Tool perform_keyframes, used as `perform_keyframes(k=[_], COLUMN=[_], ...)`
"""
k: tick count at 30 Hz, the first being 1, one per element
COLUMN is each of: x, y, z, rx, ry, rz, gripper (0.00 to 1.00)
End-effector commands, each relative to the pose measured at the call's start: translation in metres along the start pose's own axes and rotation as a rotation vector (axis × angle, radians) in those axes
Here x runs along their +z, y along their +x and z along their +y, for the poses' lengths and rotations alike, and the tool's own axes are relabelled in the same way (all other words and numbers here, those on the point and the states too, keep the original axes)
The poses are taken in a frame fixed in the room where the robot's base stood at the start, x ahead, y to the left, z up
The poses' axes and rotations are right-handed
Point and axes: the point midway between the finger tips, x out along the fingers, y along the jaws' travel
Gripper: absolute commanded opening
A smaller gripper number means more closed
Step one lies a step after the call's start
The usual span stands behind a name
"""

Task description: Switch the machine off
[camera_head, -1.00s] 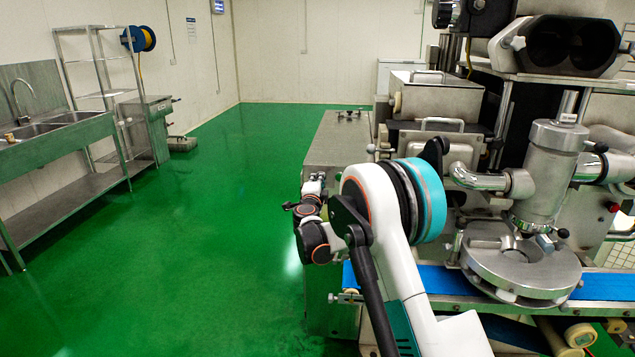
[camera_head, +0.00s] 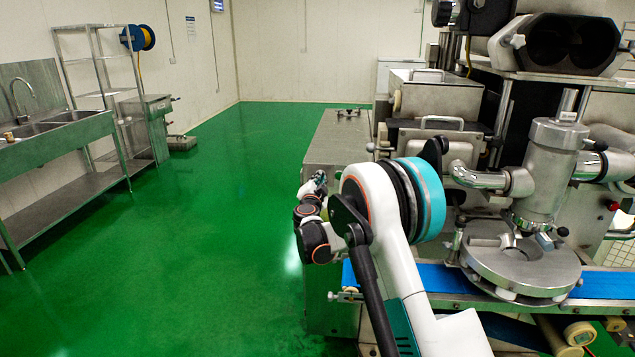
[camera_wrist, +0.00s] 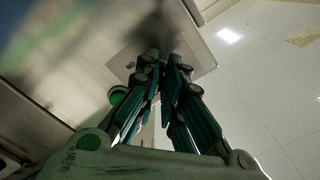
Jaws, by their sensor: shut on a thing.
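The machine (camera_head: 340,150) is the large steel one on the right in the head view. My gripper (camera_head: 318,180) is small there, at the left end of the machine's housing and partly hidden by my wrist. In the wrist view my gripper (camera_wrist: 163,62) has its fingertips drawn together in front of a flat metal plate (camera_wrist: 185,45) on the machine. It is shut on a small part there, seemingly the switch, which the fingertips hide. A round green spot (camera_wrist: 117,95) shows left of the fingers; I cannot tell whether it is a button.
A steel sink bench (camera_head: 60,140) and a rack (camera_head: 100,60) stand along the left wall. The green floor (camera_head: 190,240) between them and the machine is clear. A blue conveyor belt (camera_head: 440,280) and steel forming unit (camera_head: 520,265) lie to the right of my arm.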

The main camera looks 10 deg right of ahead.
Motion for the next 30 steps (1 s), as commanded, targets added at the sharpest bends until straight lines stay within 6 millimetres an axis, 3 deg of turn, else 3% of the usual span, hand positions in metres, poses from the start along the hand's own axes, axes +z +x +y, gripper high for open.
perform_keyframes(k=[12,15,16,26,30], x=[0.002,0.001,0.001,0.001,0.001], y=[-0.001,-0.001,-0.001,-0.001,-0.012], z=[0.001,0.001,0.001,0.000,0.000], rx=[0.000,0.000,0.000,0.000,0.000], ry=[-0.006,-0.006,-0.006,-0.006,-0.006], rz=[-0.001,-0.001,-0.001,0.000,-0.001], gripper=[0.00,0.26,0.28,0.28,0.28])
